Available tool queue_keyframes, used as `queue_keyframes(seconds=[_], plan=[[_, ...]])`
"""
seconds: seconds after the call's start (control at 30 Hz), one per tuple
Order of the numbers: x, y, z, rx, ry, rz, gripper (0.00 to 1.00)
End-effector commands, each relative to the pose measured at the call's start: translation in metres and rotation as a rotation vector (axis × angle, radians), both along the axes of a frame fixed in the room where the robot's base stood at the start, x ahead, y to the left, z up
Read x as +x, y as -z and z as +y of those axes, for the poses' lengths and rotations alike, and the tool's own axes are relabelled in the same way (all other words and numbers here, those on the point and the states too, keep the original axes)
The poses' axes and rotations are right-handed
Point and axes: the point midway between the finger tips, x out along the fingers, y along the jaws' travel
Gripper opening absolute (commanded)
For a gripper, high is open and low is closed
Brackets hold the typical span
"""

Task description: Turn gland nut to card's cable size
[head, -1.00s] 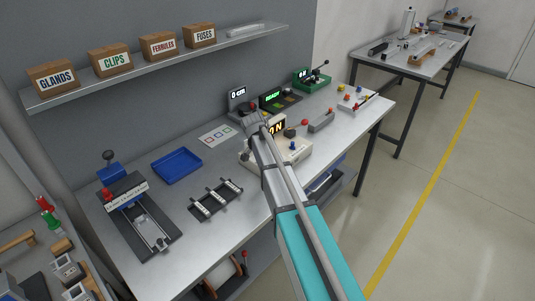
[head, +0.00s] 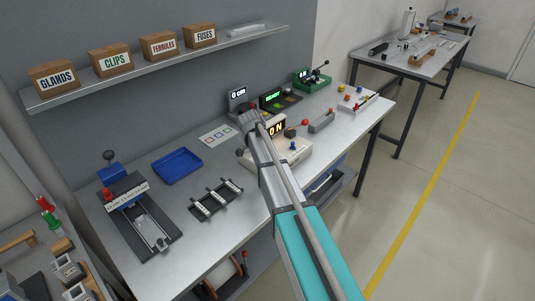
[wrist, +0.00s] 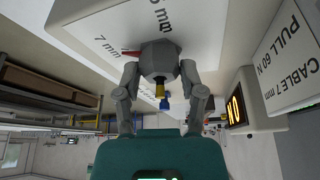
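The grey faceted gland nut (wrist: 160,58) is in the upper middle of the wrist view, against a pale panel (wrist: 205,25) with millimetre marks. Its red pointer (wrist: 130,52) sticks out left, near the "7 mm" mark (wrist: 106,44). The card (wrist: 292,62) at the right reads "CABLE 7 mm" and "PULL 60 N". My gripper (wrist: 160,72) has one finger on each side of the nut, and the fingertips appear to touch it. In the head view my gripper (head: 250,118) is at the cream unit (head: 290,156); the nut is hidden there.
On the bench stand a blue tray (head: 177,166), a black rack (head: 216,199), a clamp fixture (head: 140,215) and a green device (head: 312,80). A shelf with boxes (head: 110,60) hangs above.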

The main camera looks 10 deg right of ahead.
Motion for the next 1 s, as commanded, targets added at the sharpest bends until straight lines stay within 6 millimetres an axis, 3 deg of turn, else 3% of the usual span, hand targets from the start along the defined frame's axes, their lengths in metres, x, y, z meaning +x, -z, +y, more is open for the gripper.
queue_keyframes(seconds=[0.03, 0.17, 0.67, 1.0], plan=[[-0.0003, 0.0002, 0.0005, 0.001, 0.000, 0.000, 0.62], [-0.0001, 0.0002, 0.0001, 0.000, -0.001, 0.000, 0.85], [-0.0003, -0.0001, -0.0006, -0.001, -0.009, 0.000, 0.85], [-0.0016, 0.0000, -0.0009, -0.001, -0.122, -0.001, 0.85]])
